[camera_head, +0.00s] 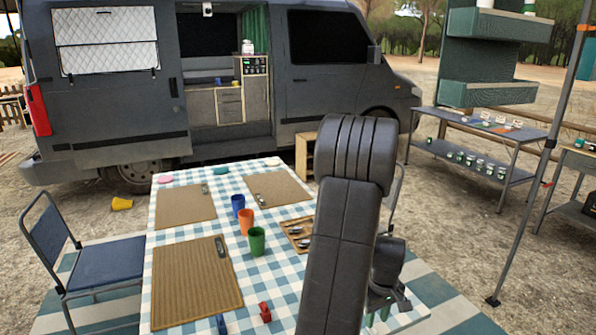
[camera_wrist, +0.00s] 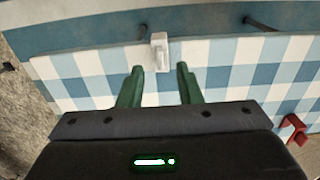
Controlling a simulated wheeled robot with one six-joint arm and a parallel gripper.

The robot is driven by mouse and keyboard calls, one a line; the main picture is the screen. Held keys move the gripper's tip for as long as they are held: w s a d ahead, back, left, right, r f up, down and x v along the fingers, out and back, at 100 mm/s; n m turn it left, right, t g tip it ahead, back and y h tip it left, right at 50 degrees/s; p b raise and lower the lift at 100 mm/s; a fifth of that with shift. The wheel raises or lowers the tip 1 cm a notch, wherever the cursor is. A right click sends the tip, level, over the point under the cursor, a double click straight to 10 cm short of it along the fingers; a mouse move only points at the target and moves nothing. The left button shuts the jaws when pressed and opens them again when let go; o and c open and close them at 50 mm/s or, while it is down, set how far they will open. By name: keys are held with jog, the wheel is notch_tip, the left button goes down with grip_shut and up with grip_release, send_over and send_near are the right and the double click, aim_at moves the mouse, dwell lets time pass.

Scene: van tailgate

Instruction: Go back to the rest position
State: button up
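My gripper (camera_wrist: 160,69) shows in the wrist view with its two green fingers apart and nothing between them. It hangs over the edge of the checked tablecloth. A small white-grey clip-like piece (camera_wrist: 160,50) sits at the cloth's edge just beyond the fingertips, apart from them as far as I can see. In the head view my arm rises in front of the table's right part, and my gripper (camera_head: 380,312) is low behind it, partly hidden.
The checked table (camera_head: 285,282) carries brown mats, a blue cup (camera_head: 238,204), an orange cup (camera_head: 246,221), a green cup (camera_head: 257,241) and a cutlery tray (camera_head: 292,226). A blue chair (camera_head: 105,262) stands left; the van (camera_head: 110,110) is behind.

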aim_at(375, 329)
notch_tip(375, 329, up, 10)
notch_tip(375, 329, down, 14)
jog(key=shift+s+r, duration=0.1)
jog(key=shift+r, duration=0.1)
jog(key=s+d, duration=0.2)
jog(key=s, duration=0.3)
jog(key=shift+s+d+r, duration=0.2)
jog(key=shift+s+d, duration=0.05)
jog(key=shift+s, duration=0.15)
